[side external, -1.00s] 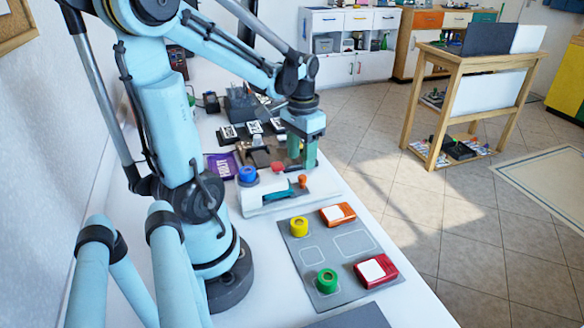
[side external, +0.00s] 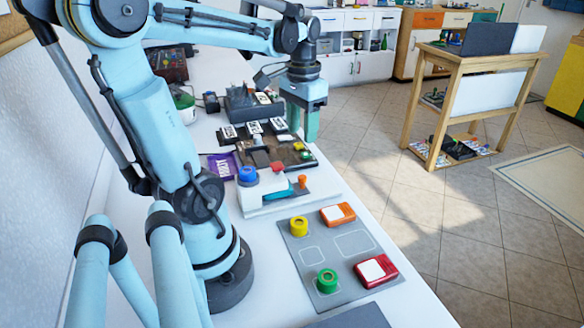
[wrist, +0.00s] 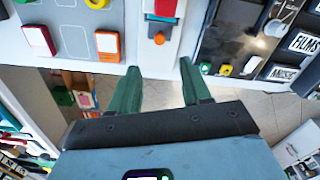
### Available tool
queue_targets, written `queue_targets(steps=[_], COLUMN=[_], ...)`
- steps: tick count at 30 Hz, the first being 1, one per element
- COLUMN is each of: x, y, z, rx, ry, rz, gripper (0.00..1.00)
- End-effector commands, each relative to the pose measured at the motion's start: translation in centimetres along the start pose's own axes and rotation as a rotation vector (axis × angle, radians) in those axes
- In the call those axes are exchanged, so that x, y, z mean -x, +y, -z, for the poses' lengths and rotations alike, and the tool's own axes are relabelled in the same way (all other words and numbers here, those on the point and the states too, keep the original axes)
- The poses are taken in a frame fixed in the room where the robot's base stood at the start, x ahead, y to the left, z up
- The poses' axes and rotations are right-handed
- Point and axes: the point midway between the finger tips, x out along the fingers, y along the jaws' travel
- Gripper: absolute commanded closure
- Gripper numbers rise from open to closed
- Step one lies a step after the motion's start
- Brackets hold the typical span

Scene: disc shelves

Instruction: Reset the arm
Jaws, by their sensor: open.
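My gripper (side external: 302,128) hangs in the air at the right of the dark labelled unit (side external: 272,155), near the table's right edge. In the wrist view my gripper (wrist: 159,76) has its two green fingers spread wide with nothing between them. The fingers point at the table's edge, near the white device (wrist: 174,44) and the dark unit (wrist: 215,35), apart from both. The label cards FILMS (wrist: 303,42) and MUSIC (wrist: 283,73) show on the dark unit.
The grey mat (side external: 318,262) holds a yellow piece (side external: 299,227), a green piece (side external: 327,281), an orange box (side external: 337,213) and a red box (side external: 375,270). A purple item (side external: 222,166) lies by the white device (side external: 262,204). Open floor (side external: 400,205) is at the right.

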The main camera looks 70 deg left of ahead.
Motion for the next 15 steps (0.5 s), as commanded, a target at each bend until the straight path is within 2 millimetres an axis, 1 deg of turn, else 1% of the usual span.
queue_targets(steps=[2,5,8,9,12,15], x=[-0.1,-0.3,-0.8,-0.9,-1.3,-1.6], y=[0.7,3.0,6.4,8.0,11.5,14.4], z=[0.1,0.4,0.6,0.6,0.4,0.0], rx=[-0.015,-0.057,-0.12,-0.147,-0.208,-0.256], ry=[0.02,0.09,0.207,0.26,0.387,0.494], rz=[0.005,0.02,0.028,0.025,0.002,-0.035], gripper=[0.52,0.52,0.52,0.52,0.52,0.52])
